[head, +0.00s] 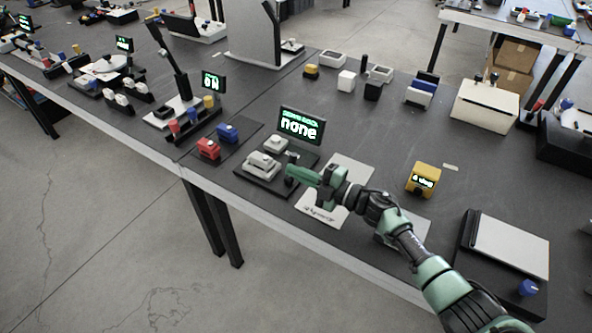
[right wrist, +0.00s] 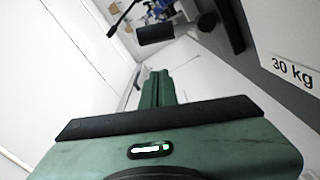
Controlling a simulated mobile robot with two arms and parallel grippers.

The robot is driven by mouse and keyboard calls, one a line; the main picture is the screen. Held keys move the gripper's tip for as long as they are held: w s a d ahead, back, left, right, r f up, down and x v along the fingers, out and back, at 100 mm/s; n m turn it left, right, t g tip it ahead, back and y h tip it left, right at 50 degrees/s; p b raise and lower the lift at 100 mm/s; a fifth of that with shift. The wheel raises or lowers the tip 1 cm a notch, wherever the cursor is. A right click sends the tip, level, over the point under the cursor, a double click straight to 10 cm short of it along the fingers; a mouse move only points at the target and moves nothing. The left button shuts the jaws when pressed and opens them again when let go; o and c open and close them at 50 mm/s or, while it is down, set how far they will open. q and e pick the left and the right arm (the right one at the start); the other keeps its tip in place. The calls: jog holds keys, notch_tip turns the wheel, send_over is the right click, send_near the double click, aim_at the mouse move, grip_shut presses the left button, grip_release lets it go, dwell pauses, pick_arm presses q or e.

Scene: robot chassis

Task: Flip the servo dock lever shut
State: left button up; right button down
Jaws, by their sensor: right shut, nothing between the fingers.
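The servo dock's black base (head: 243,178) sits on the long dark table, with a display (head: 301,126) at its back that reads "none". Grey-white blocks (head: 262,165) sit on or at the dock. A small dark lever (head: 292,156) stands at the dock's right side, partly hidden by my right gripper. My right gripper (head: 289,172) is shut and empty, close beside the lever; I cannot tell whether they touch. In the right wrist view its fingers (right wrist: 157,88) are together, and a black cylindrical knob (right wrist: 155,34) shows beyond them. My left gripper is not in view.
A red block (head: 208,148) and a blue block (head: 228,133) lie left of the dock. A white sheet (head: 350,172) lies under my right arm. A yellow box with a display (head: 423,179) stands to the right. The table's front edge is close to the dock.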

pick_arm(q)
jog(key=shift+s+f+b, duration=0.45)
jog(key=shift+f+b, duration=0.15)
jog(key=shift+b, duration=0.25)
pick_arm(e)
jog(key=v, duration=1)
jog(key=shift+s, duration=0.35)
jog(key=shift+a+r, duration=0.15)
jog(key=shift+a, duration=0.05)
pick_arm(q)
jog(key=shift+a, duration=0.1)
